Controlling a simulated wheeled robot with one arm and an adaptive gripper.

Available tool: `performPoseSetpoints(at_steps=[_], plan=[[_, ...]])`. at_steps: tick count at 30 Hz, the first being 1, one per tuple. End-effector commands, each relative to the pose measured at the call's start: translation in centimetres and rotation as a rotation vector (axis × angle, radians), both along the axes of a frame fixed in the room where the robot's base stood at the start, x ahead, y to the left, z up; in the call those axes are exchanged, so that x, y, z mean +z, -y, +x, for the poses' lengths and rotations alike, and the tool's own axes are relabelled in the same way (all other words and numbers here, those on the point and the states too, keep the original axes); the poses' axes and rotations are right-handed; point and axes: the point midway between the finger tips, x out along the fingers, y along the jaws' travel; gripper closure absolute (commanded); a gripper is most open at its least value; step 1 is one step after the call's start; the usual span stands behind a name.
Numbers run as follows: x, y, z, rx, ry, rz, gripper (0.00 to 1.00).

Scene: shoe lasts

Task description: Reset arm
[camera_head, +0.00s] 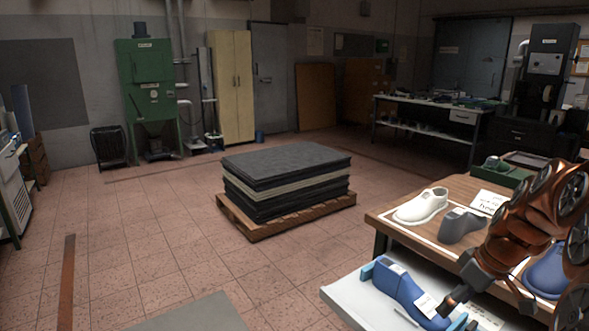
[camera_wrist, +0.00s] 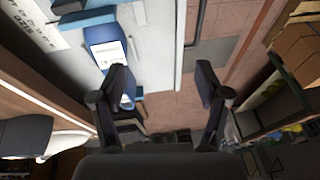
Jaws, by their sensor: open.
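My gripper (camera_head: 458,311) is at the lower right of the head view, over the front of a white-topped surface (camera_head: 345,291). In the wrist view my gripper (camera_wrist: 162,78) has its two dark fingers spread wide, with nothing between them. A blue shoe last (camera_head: 397,284) with a white label lies on the white surface beside light-blue blocks, just left of my gripper. In the wrist view the blue last (camera_wrist: 104,48) is left of the fingers, and the left finger overlaps its end. I cannot tell whether they touch.
A wooden table (camera_head: 400,233) behind holds a white last (camera_head: 421,206), a grey last (camera_head: 462,225) and another blue last (camera_head: 547,273), partly behind my arm. A pallet (camera_head: 262,232) with stacked dark sheets stands mid-floor. The tiled floor to the left is mostly clear.

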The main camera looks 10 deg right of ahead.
Motion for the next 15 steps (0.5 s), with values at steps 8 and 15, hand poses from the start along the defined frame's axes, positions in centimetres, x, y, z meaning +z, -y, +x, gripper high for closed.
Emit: performPoseSetpoints(at_steps=[8,15], plan=[[3.0,-12.1,-4.1,-0.056,-0.164,-0.001,0.25],[4.2,-19.1,-10.2,-0.144,-0.288,-0.055,0.25]])
